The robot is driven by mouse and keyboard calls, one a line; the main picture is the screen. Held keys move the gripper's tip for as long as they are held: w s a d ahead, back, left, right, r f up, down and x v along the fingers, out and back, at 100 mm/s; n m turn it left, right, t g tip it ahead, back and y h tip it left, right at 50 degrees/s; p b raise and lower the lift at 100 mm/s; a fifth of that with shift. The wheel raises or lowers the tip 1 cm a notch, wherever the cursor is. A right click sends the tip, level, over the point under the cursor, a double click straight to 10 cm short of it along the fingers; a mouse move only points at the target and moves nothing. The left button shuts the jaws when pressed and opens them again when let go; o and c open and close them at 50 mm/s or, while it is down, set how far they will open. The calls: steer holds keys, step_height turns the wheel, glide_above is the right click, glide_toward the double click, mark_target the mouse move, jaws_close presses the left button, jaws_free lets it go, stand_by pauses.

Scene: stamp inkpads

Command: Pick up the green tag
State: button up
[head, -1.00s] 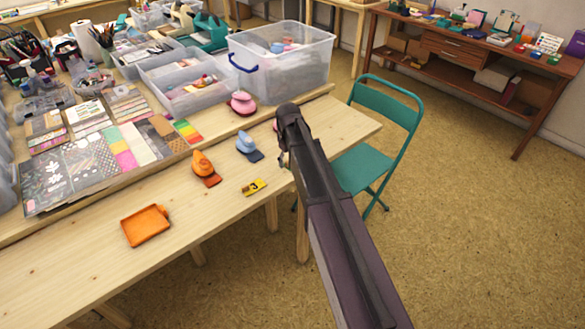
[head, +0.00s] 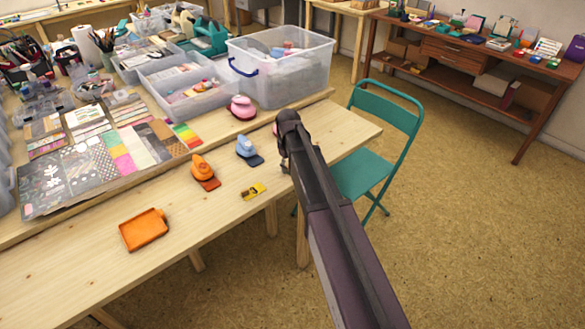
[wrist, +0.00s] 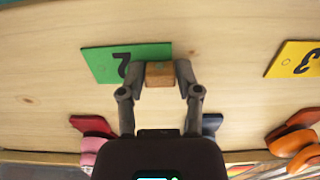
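The green tag (wrist: 118,62) lies on the light wooden table in the wrist view, with a dark number 2 that reads upside down. A small wooden block (wrist: 160,75) stands at its right end. My gripper (wrist: 163,73) has one finger on each side of this block, and the block nearly fills the gap. I cannot tell whether the fingers press on it. In the head view my gripper (head: 283,158) is over the table's right part, and my arm hides the green tag.
A yellow tag (head: 253,191) marked 3 lies nearby, also in the wrist view (wrist: 297,60). Orange (head: 202,170), blue (head: 247,148) and pink (head: 242,107) punches stand on the table. An orange tray (head: 143,231) is at the front left. A green chair (head: 375,170) stands beyond the table's right end.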

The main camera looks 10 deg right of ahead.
steer(key=shift+c, duration=0.6)
steer(key=shift+r, duration=0.1)
step_height(320, 180, up, 4)
steer(key=p, duration=0.4)
steer(key=s+p, duration=0.1)
steer(key=s, duration=1.5)
steer(key=shift+d+r, duration=0.3)
steer(key=shift+r, duration=0.1)
